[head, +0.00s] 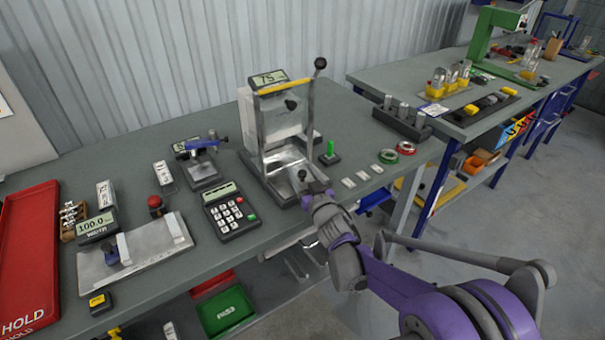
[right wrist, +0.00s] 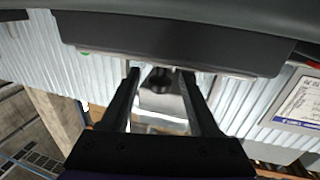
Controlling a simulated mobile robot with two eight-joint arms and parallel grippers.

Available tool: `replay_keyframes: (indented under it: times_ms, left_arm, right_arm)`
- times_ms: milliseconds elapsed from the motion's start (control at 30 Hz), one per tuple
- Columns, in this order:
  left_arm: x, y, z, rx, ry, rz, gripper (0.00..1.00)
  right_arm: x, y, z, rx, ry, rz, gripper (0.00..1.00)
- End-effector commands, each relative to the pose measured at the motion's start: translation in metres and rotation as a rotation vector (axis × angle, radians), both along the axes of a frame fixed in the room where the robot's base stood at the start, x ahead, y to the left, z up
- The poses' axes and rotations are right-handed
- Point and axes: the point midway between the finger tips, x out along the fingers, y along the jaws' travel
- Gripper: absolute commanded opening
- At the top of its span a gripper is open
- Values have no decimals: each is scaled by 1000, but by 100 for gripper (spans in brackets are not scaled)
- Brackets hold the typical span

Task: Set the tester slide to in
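The tester (head: 263,125) is an upright frame with a display reading about 75, a yellow bar, a clear guard and a lever with a black ball on its right. Its metal slide (head: 283,160) lies low at the front, with a dark knob (head: 302,175) at the near edge. My right gripper (head: 311,187) is at this front edge, by the knob. In the right wrist view its two fingers (right wrist: 160,85) are apart, with a dark round knob (right wrist: 160,76) between them; contact cannot be told. My left gripper is not in view.
A green post on a black base (head: 330,155) stands close right of the tester. A keypad (head: 230,210) and a small blue-handled device (head: 200,160) are on its left. Tape rings (head: 388,156) and small white blocks (head: 362,175) lie to the right.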

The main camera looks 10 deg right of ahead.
Motion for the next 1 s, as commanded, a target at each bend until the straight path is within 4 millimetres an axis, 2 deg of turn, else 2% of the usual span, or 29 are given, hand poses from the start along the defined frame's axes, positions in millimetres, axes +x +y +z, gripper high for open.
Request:
replay_keyframes:
  times_ms: [200, 333, 733, 867, 1000]
  left_arm:
    - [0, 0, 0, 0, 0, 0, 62]
    - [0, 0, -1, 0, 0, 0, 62]
    - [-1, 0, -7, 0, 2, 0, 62]
    - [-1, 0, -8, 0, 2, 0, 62]
    - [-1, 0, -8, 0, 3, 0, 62]
  right_arm:
    - [-1, 0, 0, 0, 0, 0, 62]
    - [-11, -2, 0, 1, 0, -1, 62]
    - [-87, -11, 0, -1, 0, -1, 62]
    - [-101, -13, 0, 0, 0, -1, 62]
    - [-107, -13, 0, -1, 0, 0, 62]
